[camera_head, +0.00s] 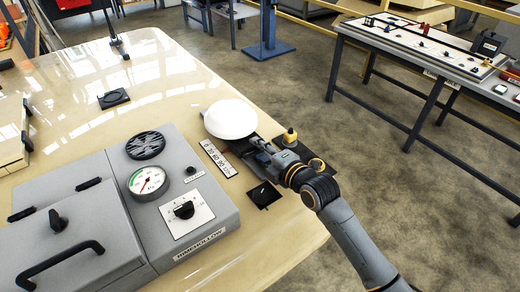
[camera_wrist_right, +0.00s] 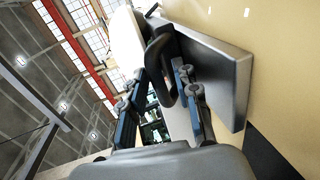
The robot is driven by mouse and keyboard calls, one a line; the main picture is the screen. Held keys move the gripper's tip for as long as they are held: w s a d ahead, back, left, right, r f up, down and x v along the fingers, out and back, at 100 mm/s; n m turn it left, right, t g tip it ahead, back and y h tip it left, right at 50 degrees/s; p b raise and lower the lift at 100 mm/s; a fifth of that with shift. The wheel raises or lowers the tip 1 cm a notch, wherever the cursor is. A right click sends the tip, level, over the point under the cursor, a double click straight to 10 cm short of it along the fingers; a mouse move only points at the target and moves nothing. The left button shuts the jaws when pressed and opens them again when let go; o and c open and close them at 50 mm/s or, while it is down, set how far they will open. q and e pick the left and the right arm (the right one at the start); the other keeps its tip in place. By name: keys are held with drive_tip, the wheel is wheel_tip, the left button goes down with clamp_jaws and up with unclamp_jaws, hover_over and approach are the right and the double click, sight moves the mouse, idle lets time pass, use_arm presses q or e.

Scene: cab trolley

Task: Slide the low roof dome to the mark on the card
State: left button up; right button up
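The low white roof dome (camera_head: 231,119) rests near the right edge of the cream table. A white card (camera_head: 217,159) with a row of printed numbers lies in front of it, beside the grey console. My right gripper (camera_head: 257,147) is low by the table edge, just in front and right of the dome. In the right wrist view, a black loop handle (camera_wrist_right: 157,62) on a grey slab (camera_wrist_right: 215,65) shows between the right gripper's fingers (camera_wrist_right: 161,80); firm contact cannot be told. A white surface, probably the dome, shows behind the handle. My left gripper is not in view.
The grey console (camera_head: 205,222) with a gauge and knob fills the near table. A dark square (camera_head: 263,195) with a white line lies by my right forearm. A yellow-topped knob (camera_head: 290,136) stands beyond my gripper.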

clamp_jaws()
